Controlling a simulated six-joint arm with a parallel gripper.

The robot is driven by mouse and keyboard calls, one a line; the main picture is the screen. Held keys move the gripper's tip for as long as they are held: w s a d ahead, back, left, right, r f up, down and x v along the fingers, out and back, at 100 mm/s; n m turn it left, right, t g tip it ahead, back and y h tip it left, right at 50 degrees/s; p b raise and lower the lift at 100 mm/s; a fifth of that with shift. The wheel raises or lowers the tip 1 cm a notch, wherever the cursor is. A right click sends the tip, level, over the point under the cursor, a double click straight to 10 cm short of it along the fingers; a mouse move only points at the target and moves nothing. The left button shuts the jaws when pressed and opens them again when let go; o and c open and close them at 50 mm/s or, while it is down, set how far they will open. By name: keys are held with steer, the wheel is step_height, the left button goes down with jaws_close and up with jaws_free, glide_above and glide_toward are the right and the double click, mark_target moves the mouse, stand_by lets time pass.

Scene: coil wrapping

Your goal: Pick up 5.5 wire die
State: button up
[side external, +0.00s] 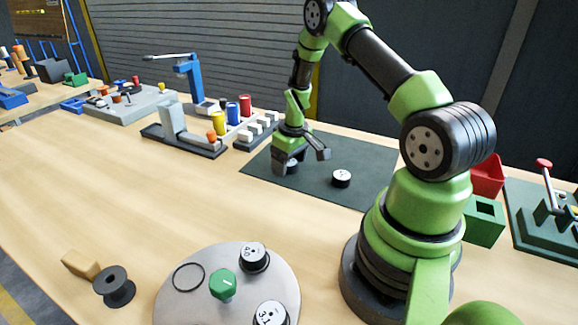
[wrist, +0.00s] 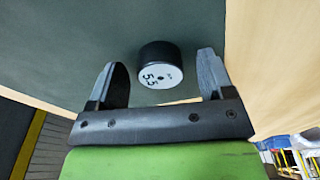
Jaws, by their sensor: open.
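The 5.5 wire die (wrist: 160,74) is a short black cylinder with a white face marked "5.5". In the wrist view it sits between the two spread fingers of my gripper (wrist: 162,62), with gaps on both sides. In the side view my gripper (side external: 302,160) is low over the dark green mat (side external: 262,165), open. A die (side external: 291,167) there is partly hidden by the gripper; its label cannot be read. A second white-topped black die (side external: 341,178) stands apart on the mat, to the right; its marking is too small to read.
A round grey plate (side external: 180,300) in front holds a green knob (side external: 222,285) and two more dies. A rack with coloured spools (side external: 245,106) stands behind the mat on the left. A green box (side external: 484,222) is at right.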

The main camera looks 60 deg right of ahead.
steer(key=c, duration=1.2)
steer(key=shift+o, duration=0.2)
